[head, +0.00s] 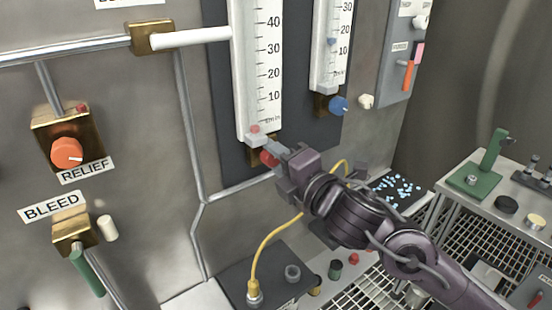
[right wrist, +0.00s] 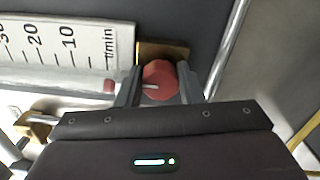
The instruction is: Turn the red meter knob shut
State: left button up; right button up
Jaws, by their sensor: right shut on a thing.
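The red meter knob (head: 267,158) sits on a brass block at the foot of the larger flow meter (head: 262,70). My right gripper (head: 276,154) comes in from the lower right and is shut on it. In the right wrist view the red knob (right wrist: 158,76) lies between the two grey fingers, with a short white pointer mark facing left in the picture. A small red float (head: 255,128) is at the bottom of the meter tube, below the 10 mark. My left gripper is not in view.
A blue knob (head: 338,104) sits under the smaller meter to the right. An orange relief knob (head: 67,152) and a green bleed handle (head: 87,272) are at left. A yellow hose (head: 262,248) loops below my right gripper. A pipe (head: 193,150) runs down the wall.

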jog(key=shift+f, duration=0.1)
jog(key=o, duration=1)
